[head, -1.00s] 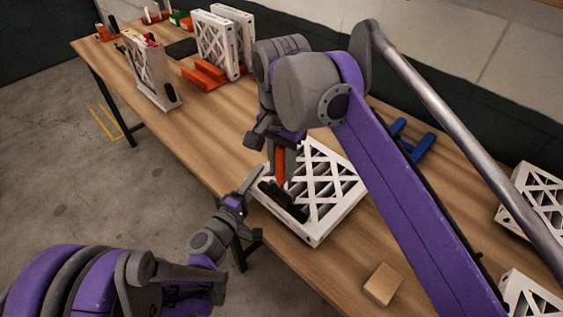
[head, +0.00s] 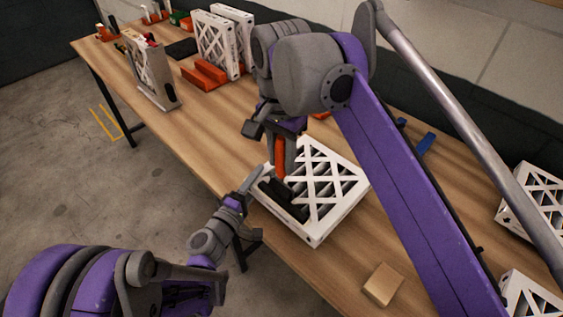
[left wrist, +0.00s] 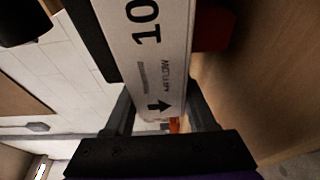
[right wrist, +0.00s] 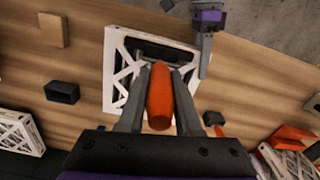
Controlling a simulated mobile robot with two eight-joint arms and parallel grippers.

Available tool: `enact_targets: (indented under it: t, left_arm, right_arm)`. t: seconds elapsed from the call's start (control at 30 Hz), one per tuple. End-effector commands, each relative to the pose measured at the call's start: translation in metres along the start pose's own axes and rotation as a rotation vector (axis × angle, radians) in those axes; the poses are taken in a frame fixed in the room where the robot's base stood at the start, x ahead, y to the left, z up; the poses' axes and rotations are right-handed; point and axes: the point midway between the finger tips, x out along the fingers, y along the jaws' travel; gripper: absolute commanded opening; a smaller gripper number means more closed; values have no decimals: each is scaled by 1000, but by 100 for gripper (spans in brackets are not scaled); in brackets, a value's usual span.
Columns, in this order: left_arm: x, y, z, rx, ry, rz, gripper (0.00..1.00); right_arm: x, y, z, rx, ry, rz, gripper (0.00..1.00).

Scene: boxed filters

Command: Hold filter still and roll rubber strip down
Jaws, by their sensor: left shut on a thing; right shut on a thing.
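The white-framed filter (head: 342,212) with lattice face lies flat on the table in the head view. A black strip (head: 290,205) lies along its near-left side. My left gripper (head: 251,181) is shut on the filter's left edge. The left wrist view shows the printed frame side (left wrist: 150,60) between its fingers. My right gripper (head: 279,143) is shut on the orange handle (head: 280,158) of a tool, held over the strip. The handle (right wrist: 160,95) also shows between the fingers in the right wrist view. The tool's lower end is dark; its contact with the strip cannot be told.
A small tan block (head: 383,284) lies near the front edge. More filters (head: 532,198) lie at the right. My right arm spans the table's right part.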

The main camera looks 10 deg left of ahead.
Motion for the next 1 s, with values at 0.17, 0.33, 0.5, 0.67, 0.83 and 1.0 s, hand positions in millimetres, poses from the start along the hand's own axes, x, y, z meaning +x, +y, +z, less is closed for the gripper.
enact_targets:
  t: [0.17, 0.33, 0.5, 0.67, 0.83, 1.0]
  left_arm:
    - [0, 0, 0, 0, 0, 0, 0]
    - [0, 0, 0, 0, 0, 0, 0]
    - [0, 0, 0, 0, 0, 0, 0]
    - [0, 0, 0, 0, 0, 0, 0]
    - [0, 0, 0, 0, 0, 0, 0]
    - [0, 0, 0, 0, 0, 0, 0]
  right_arm:
    - [-16, 0, 0, -1, 0, 0, 0]
    - [-29, 0, 0, -1, 0, 0, 0]
    - [-42, 0, 0, -1, 0, 0, 0]
    - [-47, 0, 0, -1, 0, 0, 0]
    - [-47, 0, 0, -1, 0, 0, 0]
    - [-52, 0, 0, -1, 0, 0, 0]
